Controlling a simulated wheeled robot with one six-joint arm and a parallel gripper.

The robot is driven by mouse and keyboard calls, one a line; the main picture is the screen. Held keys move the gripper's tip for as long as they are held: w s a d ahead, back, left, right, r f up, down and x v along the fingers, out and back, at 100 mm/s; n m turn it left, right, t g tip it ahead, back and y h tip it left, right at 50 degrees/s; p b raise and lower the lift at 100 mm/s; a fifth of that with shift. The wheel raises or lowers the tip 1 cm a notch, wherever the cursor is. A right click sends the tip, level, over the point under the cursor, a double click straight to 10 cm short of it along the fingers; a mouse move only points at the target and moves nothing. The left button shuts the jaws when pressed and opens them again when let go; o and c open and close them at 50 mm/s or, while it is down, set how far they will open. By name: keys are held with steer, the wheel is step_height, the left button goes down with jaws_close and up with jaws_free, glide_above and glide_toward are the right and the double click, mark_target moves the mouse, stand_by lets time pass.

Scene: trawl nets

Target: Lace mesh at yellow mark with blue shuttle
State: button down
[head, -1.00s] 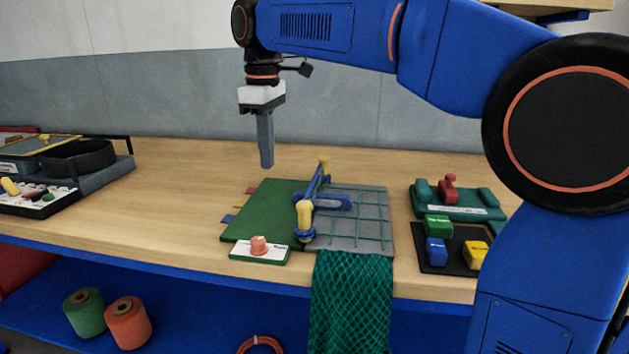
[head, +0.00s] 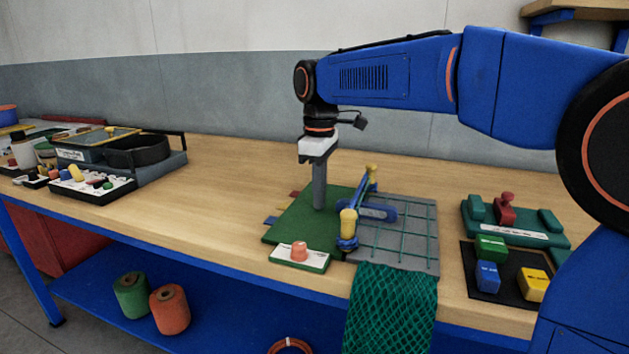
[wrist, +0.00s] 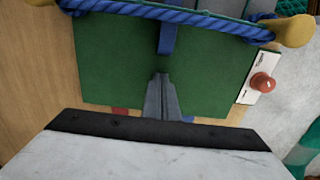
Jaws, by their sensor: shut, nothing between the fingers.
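My gripper (head: 319,207) is shut and empty. It points straight down over the green board (head: 296,228), close above it; I cannot tell if it touches. The blue shuttle (head: 381,211) lies flat across the grey panel, right of my gripper. A blue rope bar (head: 360,200) with yellow ends crosses over it; in the wrist view, a blue strip (wrist: 167,41) sticks out from under the bar towards my fingertips (wrist: 162,78). Green mesh lines (head: 405,238) cover the grey panel. A yellow tab (head: 283,208) shows at the board's left edge, between red and blue tabs.
A white card with an orange knob (head: 299,250) sits at the board's front edge. Green netting (head: 390,310) hangs off the table front. Right stand a green fixture (head: 515,222) and a black tray (head: 462,272) of coloured blocks. Bare wood (head: 205,200) lies left of the board.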

mark_target(339, 201)
steer(key=shift+s+d+r, duration=0.1)
steer(key=shift+s+d, duration=0.2)
steer(key=shift+d, duration=0.3)
steer(key=shift+s+d, duration=0.3)
steer(key=shift+d, duration=0.3)
steer(key=shift+s+d, duration=0.2)
steer(key=shift+d, duration=0.3)
steer(key=shift+s+d, duration=0.15)
steer(key=shift+d, duration=0.3)
